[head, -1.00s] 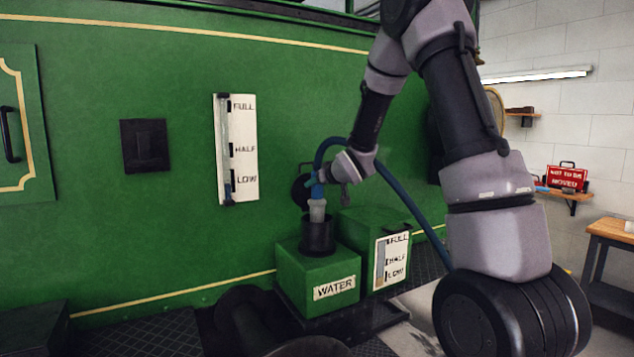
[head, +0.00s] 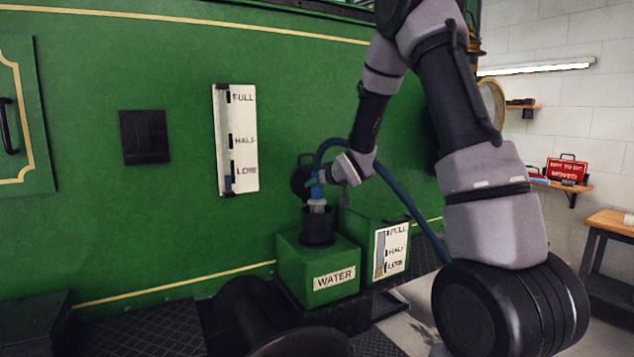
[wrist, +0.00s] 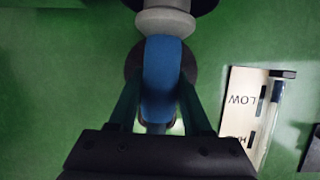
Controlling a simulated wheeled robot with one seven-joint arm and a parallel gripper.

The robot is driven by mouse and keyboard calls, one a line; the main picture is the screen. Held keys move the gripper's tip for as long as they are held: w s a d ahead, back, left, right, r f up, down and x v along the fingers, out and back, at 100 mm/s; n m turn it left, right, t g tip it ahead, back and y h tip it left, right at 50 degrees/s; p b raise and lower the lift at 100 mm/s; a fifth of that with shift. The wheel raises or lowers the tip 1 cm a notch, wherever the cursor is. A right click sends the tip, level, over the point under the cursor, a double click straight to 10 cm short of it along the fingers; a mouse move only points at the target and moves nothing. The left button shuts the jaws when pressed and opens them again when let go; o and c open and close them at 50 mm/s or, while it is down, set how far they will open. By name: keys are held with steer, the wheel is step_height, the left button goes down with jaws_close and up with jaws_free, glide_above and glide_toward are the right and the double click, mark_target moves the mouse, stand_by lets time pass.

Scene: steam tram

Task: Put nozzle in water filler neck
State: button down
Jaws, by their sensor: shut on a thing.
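The nozzle (head: 317,191) has a blue body and a grey collar, with a blue hose (head: 405,203) attached. My gripper (head: 324,179) is shut on the blue body, with one finger on each side in the wrist view (wrist: 160,100). The black water filler neck (head: 317,229) stands upright on the green box labelled WATER (head: 300,262). The nozzle is roughly upright over the neck's mouth. Its lower end is hidden by the rim and looks to be inside. The grey collar (wrist: 164,22) meets a dark round shape at the top of the wrist view.
A round black lid (head: 303,178) stands open behind the neck. A second green box with a level gauge (head: 391,249) is close on the right. The green tram side (head: 90,220) rises behind, with a tall gauge (head: 235,140). The hose loops behind my wrist.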

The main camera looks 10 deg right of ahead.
stand_by(0.3)
steer(key=shift+c, duration=1.3)
jaws_free()
steer(key=shift+f, duration=0.1)
steer(key=v, duration=1)
steer(key=shift+s, duration=0.4)
steer(key=shift+d, duration=0.15)
